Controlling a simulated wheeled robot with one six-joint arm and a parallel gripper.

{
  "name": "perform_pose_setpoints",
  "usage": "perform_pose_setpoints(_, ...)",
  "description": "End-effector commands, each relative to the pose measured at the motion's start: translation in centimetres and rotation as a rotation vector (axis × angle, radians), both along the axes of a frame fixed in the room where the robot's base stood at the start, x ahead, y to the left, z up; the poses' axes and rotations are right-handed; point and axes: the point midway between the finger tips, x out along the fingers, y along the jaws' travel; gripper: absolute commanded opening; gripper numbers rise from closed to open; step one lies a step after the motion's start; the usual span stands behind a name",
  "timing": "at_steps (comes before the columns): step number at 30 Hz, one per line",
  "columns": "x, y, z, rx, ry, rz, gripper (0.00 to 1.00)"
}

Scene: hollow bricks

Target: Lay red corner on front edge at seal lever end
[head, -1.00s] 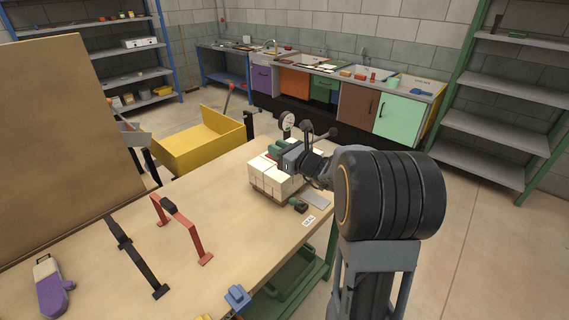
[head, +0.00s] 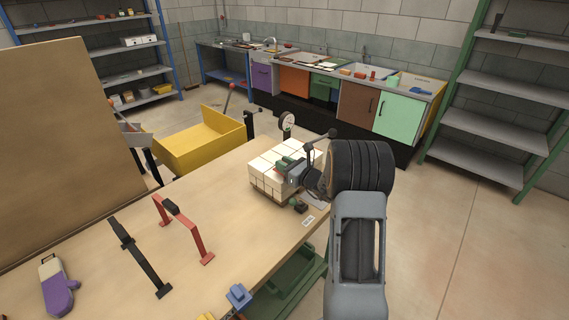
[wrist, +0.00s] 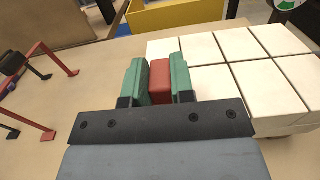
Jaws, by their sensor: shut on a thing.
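My gripper (wrist: 158,76), with green fingers, is shut on the red corner (wrist: 160,85), a small red block. In the wrist view, the red corner is seen against the left side of the pale brick stack (wrist: 225,58). In the head view my gripper (head: 285,165) is over the stack (head: 266,181) near its front side; the red corner is mostly hidden there. I cannot tell whether it touches the bricks. A small device with a green knob (head: 299,205) sits by the stack's front, beside a white label (head: 309,221); I cannot tell if it is the seal lever.
A round dial gauge (head: 287,121) stands behind the stack. A red frame handle (head: 186,228) and a black one (head: 139,258) stand left on the table (head: 215,195). A yellow tray (head: 190,152) is behind. The tabletop between is clear.

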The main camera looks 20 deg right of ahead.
Motion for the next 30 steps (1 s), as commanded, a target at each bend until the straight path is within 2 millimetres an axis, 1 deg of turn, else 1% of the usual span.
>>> perform_pose_setpoints(6, 0.0, 0.02, -0.04, 0.0, 0.0, 0.0, 0.0)
perform_pose_setpoints(11, 0.0, 0.02, -0.53, -0.001, 0.0, 0.0, 0.0)
perform_pose_setpoints(12, 0.0, 0.02, -0.34, 0.0, 0.0, 0.0, 0.27)
perform_pose_setpoints(19, 0.0, 0.02, -0.31, 0.0, 0.0, 0.0, 0.48)
perform_pose_setpoints(26, 0.0, 0.02, -0.24, 0.0, 0.0, 0.0, 0.48)
perform_pose_setpoints(29, 0.0, 0.02, 0.29, 0.0, 0.0, 0.0, 0.48)
perform_pose_setpoints(30, -0.37, -0.22, 0.01, 0.0, 0.001, -0.001, 0.48)
